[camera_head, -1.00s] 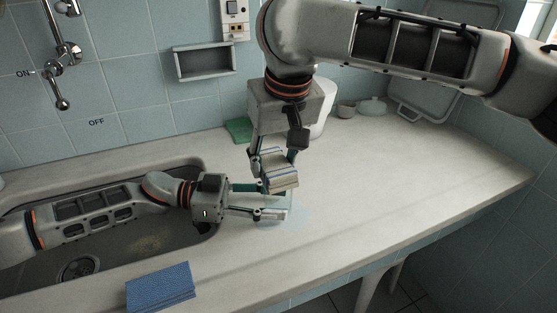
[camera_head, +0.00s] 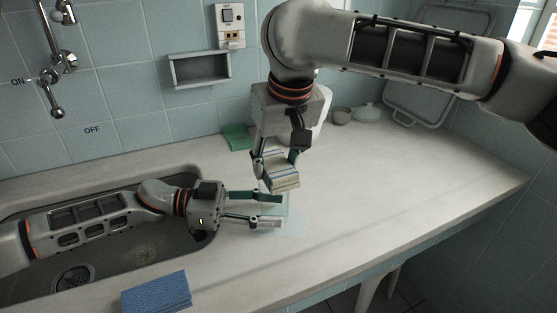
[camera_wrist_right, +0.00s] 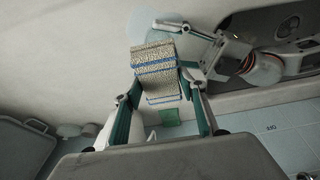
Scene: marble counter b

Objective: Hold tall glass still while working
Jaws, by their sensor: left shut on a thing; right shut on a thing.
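The tall glass (camera_head: 281,209) is clear and hard to make out on the counter; only a faint pale shape shows between the left fingertips. My left gripper (camera_head: 277,210) is shut on it, reaching in from the left. My right gripper (camera_head: 279,172) is shut on a folded beige cloth with blue stripes (camera_head: 284,179), held just above and behind the glass, pointing down. The cloth also shows between the right fingers in the right wrist view (camera_wrist_right: 157,72). Whether the cloth touches the glass I cannot tell.
A sink (camera_head: 130,262) lies under my left arm. A folded blue cloth (camera_head: 157,292) lies at the counter's front edge. A green sponge (camera_head: 238,137) is by the wall. A small bowl (camera_head: 341,115) and a lidded dish (camera_head: 366,112) stand at the back. The counter's right side is clear.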

